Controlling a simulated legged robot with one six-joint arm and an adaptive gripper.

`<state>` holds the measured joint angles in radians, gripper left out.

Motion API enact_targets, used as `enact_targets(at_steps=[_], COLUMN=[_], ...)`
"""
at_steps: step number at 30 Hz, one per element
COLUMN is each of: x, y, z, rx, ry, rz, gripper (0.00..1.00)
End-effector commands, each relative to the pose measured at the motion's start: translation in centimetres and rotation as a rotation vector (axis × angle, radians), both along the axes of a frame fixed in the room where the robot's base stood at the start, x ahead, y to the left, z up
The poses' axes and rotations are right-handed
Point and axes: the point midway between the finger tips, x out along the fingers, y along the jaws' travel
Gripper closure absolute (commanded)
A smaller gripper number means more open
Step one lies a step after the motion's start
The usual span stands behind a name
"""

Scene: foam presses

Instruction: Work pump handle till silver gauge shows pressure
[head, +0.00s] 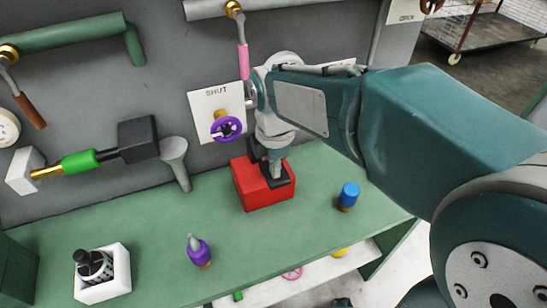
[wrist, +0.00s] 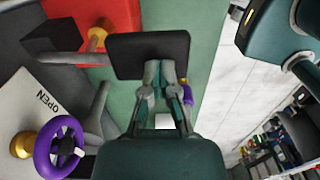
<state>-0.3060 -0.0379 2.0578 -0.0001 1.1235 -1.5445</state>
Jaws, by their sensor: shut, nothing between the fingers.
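A red block (head: 262,190) stands on the green bench, and a black plate (head: 282,181) shows over its top beside my gripper (head: 274,170). A round white-faced gauge (head: 8,128) is cut by the left edge of the head view. Its reading is too small to tell, and its silver colour is unclear.
A purple valve wheel (head: 226,129) sits on the wall panel close to my arm. A blue-topped knob (head: 348,195), a purple knob (head: 199,251) and a white box (head: 103,275) stand on the green bench (head: 150,235). A green-banded lever (head: 78,162) sticks out at left.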

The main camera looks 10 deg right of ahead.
Motion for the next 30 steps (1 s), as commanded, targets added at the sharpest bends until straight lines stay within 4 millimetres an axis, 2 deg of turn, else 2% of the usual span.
enact_targets(at_steps=[6,11,15,25,30], x=[-0.6,-0.8,-0.9,-0.9,-0.5], y=[-0.2,-0.2,-0.3,-0.2,0.6], z=[-1.9,-3.5,-4.0,-3.9,-1.5], rx=[0.031,0.035,0.034,0.032,0.037], ry=[-0.107,-0.121,-0.118,-0.111,-0.125], rz=[0.000,0.000,0.000,0.000,0.000], gripper=[1.00,1.00,1.00,1.00,1.00])
